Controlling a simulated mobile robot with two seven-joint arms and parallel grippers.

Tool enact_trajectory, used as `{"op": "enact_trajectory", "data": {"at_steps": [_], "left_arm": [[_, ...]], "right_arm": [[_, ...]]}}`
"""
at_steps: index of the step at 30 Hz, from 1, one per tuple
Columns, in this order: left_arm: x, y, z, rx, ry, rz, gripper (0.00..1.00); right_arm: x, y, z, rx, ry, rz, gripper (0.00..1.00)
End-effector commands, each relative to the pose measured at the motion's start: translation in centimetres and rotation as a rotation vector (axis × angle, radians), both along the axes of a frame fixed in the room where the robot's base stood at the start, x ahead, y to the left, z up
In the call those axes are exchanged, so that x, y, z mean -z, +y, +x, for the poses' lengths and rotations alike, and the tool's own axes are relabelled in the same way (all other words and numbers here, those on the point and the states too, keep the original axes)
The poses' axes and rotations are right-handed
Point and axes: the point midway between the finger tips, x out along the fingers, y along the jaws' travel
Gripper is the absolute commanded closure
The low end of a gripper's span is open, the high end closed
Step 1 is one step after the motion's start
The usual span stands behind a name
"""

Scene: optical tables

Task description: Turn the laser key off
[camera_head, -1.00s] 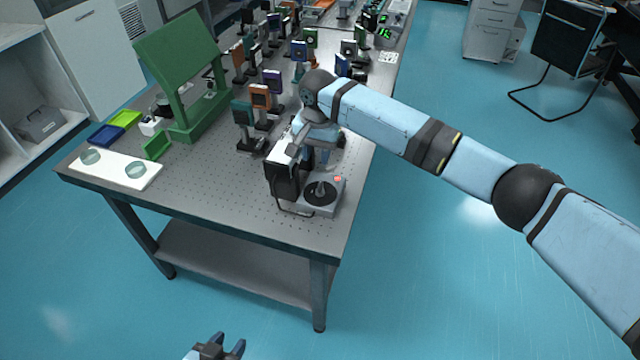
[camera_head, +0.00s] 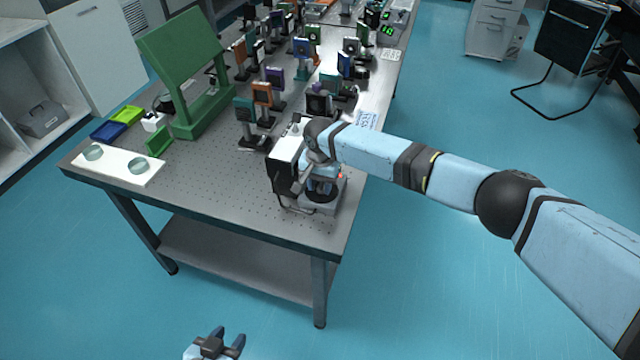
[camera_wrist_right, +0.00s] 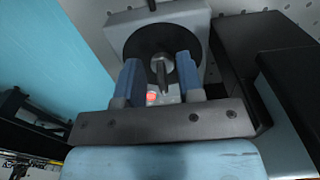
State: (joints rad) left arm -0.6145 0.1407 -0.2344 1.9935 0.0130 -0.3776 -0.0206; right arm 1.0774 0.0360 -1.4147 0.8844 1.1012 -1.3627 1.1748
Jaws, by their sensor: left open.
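The laser key (camera_wrist_right: 163,68) is a small metal key standing up from a black round disc (camera_wrist_right: 135,42) on a grey box (camera_wrist_right: 195,22). A red light (camera_wrist_right: 151,98) glows on the box. My right gripper (camera_wrist_right: 159,74) has its two blue fingers apart, one on each side of the key, with gaps visible; I cannot tell how deep the fingers reach. In the head view, my right gripper (camera_head: 324,184) is over the grey box (camera_head: 326,208) at the table's near right corner, and the key is hidden. My left gripper (camera_head: 226,344) is open and empty, low in front of the table.
A black-and-white device (camera_head: 284,172) stands close to the left of the grey box. A green stand (camera_head: 178,50), a white board (camera_head: 116,172) with two round glass pieces and several optic mounts occupy the table (camera_head: 215,205).

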Motion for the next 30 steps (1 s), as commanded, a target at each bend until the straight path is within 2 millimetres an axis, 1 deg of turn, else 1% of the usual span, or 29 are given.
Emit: {"op": "enact_trajectory", "data": {"at_steps": [3,9,10,11,12,14,15,23,30], "left_arm": [[0.01,0.00,0.01,0.000,0.000,0.000,0.57],[0.01,-0.02,0.01,-0.001,0.000,-0.001,0.57],[0.01,-0.02,0.01,-0.001,0.000,-0.001,0.57],[0.01,-0.03,0.01,-0.001,0.000,-0.001,0.57],[0.01,-0.03,0.01,-0.001,0.000,-0.001,0.57],[0.01,-0.03,0.01,-0.001,0.000,-0.001,0.57],[0.01,-0.04,0.00,-0.001,0.000,-0.001,0.57],[-0.05,-0.06,0.00,-0.001,0.000,-0.001,0.57],[-0.43,-0.07,0.02,0.000,0.000,-0.001,0.57]], "right_arm": [[0.35,0.00,-0.01,0.000,0.000,0.000,0.66],[0.38,0.01,-0.02,0.000,0.000,0.000,0.66],[0.38,0.02,-0.02,0.000,0.000,0.000,0.68],[0.38,0.01,-0.02,0.000,0.000,0.000,0.75],[0.37,0.02,-0.03,0.000,0.000,0.000,0.84],[0.37,0.02,-0.02,0.000,0.000,0.000,0.98],[0.37,0.01,-0.02,0.000,0.000,0.000,1.00],[0.36,-0.01,-0.03,-0.008,0.001,0.000,1.00],[0.38,-0.10,-0.16,-0.088,0.003,0.002,1.00]]}}
